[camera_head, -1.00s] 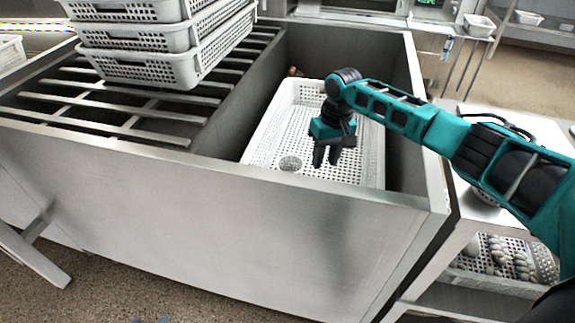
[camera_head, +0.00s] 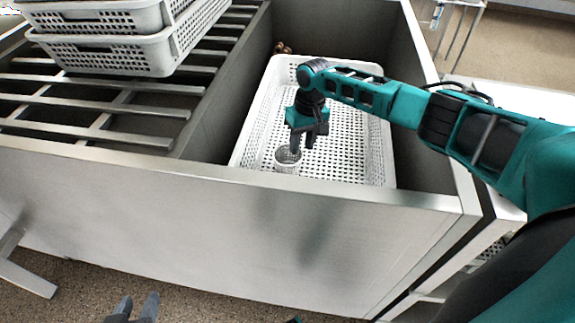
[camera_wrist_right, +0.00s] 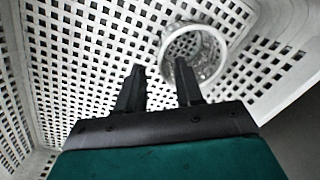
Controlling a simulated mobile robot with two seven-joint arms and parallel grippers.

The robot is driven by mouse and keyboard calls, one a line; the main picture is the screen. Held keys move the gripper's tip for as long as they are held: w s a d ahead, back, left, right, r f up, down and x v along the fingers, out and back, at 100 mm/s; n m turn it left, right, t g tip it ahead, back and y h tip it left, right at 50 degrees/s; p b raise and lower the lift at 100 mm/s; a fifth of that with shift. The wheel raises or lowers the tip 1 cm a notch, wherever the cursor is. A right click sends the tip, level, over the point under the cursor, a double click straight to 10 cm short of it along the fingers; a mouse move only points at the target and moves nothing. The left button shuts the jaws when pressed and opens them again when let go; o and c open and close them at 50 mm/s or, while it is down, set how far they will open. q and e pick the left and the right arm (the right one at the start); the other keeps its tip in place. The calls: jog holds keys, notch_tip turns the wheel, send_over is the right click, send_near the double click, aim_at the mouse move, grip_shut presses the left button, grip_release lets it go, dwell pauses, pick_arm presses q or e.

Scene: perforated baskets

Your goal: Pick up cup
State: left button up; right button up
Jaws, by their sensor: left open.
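A clear, patterned cup (camera_head: 286,163) stands in the white perforated basket (camera_head: 345,170), near its front left. In the right wrist view the cup (camera_wrist_right: 207,58) shows its round mouth, just beyond the tip of the right-hand finger. My right gripper (camera_head: 302,148) points down into the basket, close beside the cup. In the right wrist view its two fingers (camera_wrist_right: 158,66) are apart, with nothing held between them. Whether the finger touches the cup cannot be told. My left gripper (camera_head: 136,304) is open and empty at the bottom edge, in front of the sink.
The basket sits inside a deep metal sink (camera_head: 250,188) with high walls. A slatted rack (camera_head: 125,138) at left carries stacked white baskets (camera_head: 105,55). A small brown object (camera_head: 281,48) lies behind the basket.

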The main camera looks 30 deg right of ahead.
aim_at(299, 158)
jog(key=f, duration=0.1)
jog(key=f+b, duration=0.1)
jog(key=f, duration=0.2)
jog(key=shift+a+f+b, duration=0.2)
jog(key=shift+a+b, duration=0.15)
jog(key=shift+b, duration=0.05)
jog(key=shift+a+f, duration=0.1)
jog(key=shift+f, duration=0.45)
jog(key=shift+c, duration=0.3)
grip_shut()
